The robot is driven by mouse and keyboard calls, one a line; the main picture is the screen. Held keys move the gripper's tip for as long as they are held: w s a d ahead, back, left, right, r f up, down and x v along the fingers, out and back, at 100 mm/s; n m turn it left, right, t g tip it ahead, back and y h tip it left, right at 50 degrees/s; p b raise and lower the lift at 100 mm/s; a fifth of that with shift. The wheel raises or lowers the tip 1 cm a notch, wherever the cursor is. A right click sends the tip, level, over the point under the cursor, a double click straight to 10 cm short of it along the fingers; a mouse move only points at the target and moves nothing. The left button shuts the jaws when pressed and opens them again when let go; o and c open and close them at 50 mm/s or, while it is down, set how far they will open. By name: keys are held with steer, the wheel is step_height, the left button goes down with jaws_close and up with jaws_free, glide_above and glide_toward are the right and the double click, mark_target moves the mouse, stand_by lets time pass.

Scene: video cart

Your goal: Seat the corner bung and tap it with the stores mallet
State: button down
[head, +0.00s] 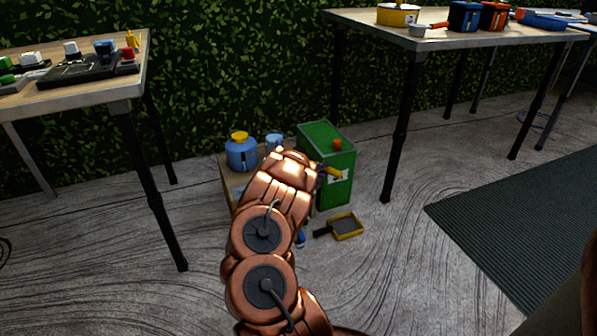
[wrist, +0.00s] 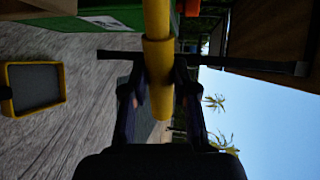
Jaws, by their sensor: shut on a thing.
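In the wrist view my gripper (wrist: 157,85) is shut on a yellow handle (wrist: 157,22) that runs out of the top of the picture. I take it for the mallet's handle, but no mallet head can be made out. In the head view a short yellow piece (head: 334,172) shows just right of my wrist, in front of the green box (head: 340,185); my fingers are hidden there.
A blue jug (head: 241,154) with a yellow cap stands left of my wrist. A yellow-rimmed dark pan (head: 346,227) lies on the floor by the green box. Tables stand at left (head: 120,88) and back right (head: 350,24). Floor at the right is open, with a dark mat (head: 530,220).

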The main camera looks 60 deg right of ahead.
step_height(320, 180, up, 8)
steer(key=p, duration=0.3)
steer(key=shift+f+p, duration=0.25)
steer(key=shift+p, duration=0.05)
steer(key=shift+r, duration=0.1)
step_height(320, 180, up, 3)
steer(key=shift+f+p, duration=0.1)
steer(key=shift+p, duration=0.65)
steer(key=shift+f+b, duration=1.1)
steer(key=shift+f, duration=0.45)
